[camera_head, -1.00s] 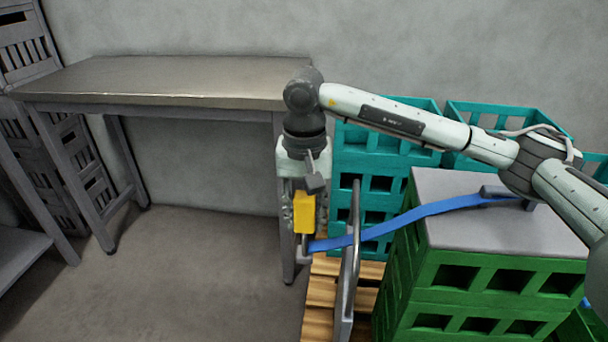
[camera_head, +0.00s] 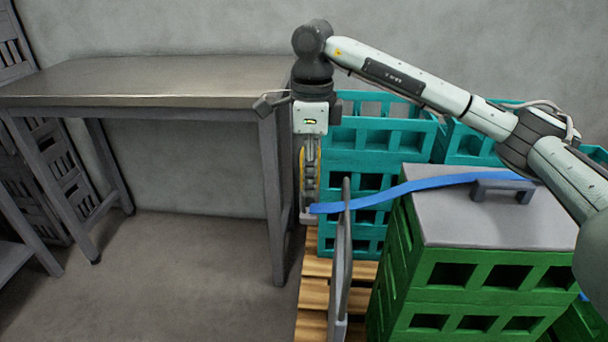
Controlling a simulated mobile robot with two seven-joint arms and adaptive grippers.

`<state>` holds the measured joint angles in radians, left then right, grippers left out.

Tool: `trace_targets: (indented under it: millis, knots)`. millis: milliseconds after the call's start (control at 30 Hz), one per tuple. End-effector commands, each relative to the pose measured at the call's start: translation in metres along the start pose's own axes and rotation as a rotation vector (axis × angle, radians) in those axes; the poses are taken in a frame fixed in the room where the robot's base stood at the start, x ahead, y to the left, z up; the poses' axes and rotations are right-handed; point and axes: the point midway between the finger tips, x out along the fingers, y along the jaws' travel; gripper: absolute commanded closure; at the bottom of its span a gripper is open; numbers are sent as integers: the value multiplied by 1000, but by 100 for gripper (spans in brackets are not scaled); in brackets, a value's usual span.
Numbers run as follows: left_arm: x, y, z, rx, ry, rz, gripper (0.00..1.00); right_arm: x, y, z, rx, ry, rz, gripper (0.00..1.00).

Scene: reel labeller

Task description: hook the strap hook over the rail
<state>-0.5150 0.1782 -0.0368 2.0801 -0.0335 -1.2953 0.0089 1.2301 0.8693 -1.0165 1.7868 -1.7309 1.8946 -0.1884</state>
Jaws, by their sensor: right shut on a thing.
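My right gripper (camera_head: 311,180) points down and is shut on the yellow body of the strap hook (camera_head: 318,162); only thin yellow edges show around the fingers. The hook's grey lower end (camera_head: 308,216) hangs just below the fingertips. The blue strap (camera_head: 420,186) runs from the hook to the right, across the top of the grey rail (camera_head: 342,265), and over the lidded green crate. The rail stands upright on the pallet, a little right of the hook. The hook appears apart from the rail; its depth relative to it is unclear. My left gripper is out of view.
A green crate stack (camera_head: 455,295) with a grey lid (camera_head: 455,218) and handle (camera_head: 503,187) stands right of the rail. Teal crates (camera_head: 385,140) stand behind on a wooden pallet (camera_head: 312,295). A metal table (camera_head: 150,80) is at left, with clear floor (camera_head: 185,270) below.

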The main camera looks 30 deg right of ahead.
Motion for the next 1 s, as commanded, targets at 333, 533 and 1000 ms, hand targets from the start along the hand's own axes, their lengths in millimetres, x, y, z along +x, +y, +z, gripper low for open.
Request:
trace_targets:
  millis: [333, 533, 1000]
  knots:
    - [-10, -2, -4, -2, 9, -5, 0, 1, 0, -29, 1, 1, 0, 100]
    - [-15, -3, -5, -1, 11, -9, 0, 1, 0, -45, -1, 0, 0, 100]
    - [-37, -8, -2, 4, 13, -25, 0, 6, 0, -74, -3, -1, 1, 100]
